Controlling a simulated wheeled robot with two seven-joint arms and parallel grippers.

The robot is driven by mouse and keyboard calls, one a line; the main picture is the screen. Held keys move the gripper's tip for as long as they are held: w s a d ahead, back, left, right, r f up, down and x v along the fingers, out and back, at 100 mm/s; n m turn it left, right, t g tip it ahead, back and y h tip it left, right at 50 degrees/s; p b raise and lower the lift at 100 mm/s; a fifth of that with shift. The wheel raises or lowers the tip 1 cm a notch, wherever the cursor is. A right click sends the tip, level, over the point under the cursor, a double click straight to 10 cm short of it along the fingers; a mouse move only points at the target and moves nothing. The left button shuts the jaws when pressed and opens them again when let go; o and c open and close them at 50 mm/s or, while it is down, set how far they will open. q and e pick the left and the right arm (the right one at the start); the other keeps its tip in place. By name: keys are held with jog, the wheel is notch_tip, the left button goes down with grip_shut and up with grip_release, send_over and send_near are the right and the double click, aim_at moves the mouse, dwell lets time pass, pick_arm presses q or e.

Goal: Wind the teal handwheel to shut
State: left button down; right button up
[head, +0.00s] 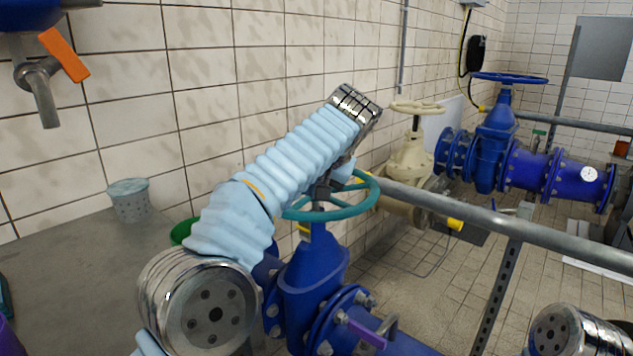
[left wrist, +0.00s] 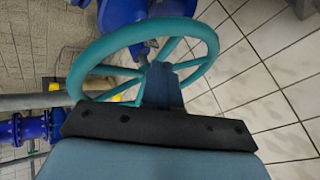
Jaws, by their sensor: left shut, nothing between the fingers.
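The teal handwheel (head: 340,213) sits on top of a blue valve (head: 312,275), with its rim partly hidden behind my left arm. In the left wrist view the wheel's rim (left wrist: 85,62) and spokes show in front of the gripper. My left gripper (head: 343,176) is over the wheel, largely hidden by its own wrist in the head view. In the left wrist view its fingers (left wrist: 160,72) are shut and empty, overlapping the wheel's opening near the hub and spokes. Whether they touch a spoke cannot be told. My right gripper is not in view.
A grey rail (head: 480,218) runs just right of the wheel. A cream valve (head: 410,155) and another blue valve (head: 497,135) stand behind. A grey counter (head: 75,265) with a speckled cup (head: 129,202) lies left. A tiled wall is close behind my left arm.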

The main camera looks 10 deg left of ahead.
aim_at(297, 205)
pick_arm(q)
jog(key=x, duration=0.5)
jog(key=shift+w+a+f+b, duration=0.15)
jog(key=shift+w+f+b, duration=0.05)
jog(key=shift+f+b, duration=0.1)
jog(key=shift+a, duration=0.1)
jog(key=shift+a+m+t+h, duration=0.25)
jog(key=shift+a+m+h, duration=0.2)
jog(key=shift+m, duration=0.35)
jog(key=shift+a+m+t+h, duration=0.25)
jog(key=shift+a+m+h, duration=0.2)
jog(key=shift+m, duration=0.35)
jog(key=shift+w+a+r+m+h, duration=0.15)
jog(key=shift+a+m+h, duration=0.15)
jog(key=shift+a+m, duration=0.3)
jog(key=w+a, duration=0.4)
jog(key=a, duration=0.2)
jog(key=shift+w+a+p, duration=0.3)
jog(key=shift+w+a, duration=0.05)
jog(key=shift+a, duration=0.05)
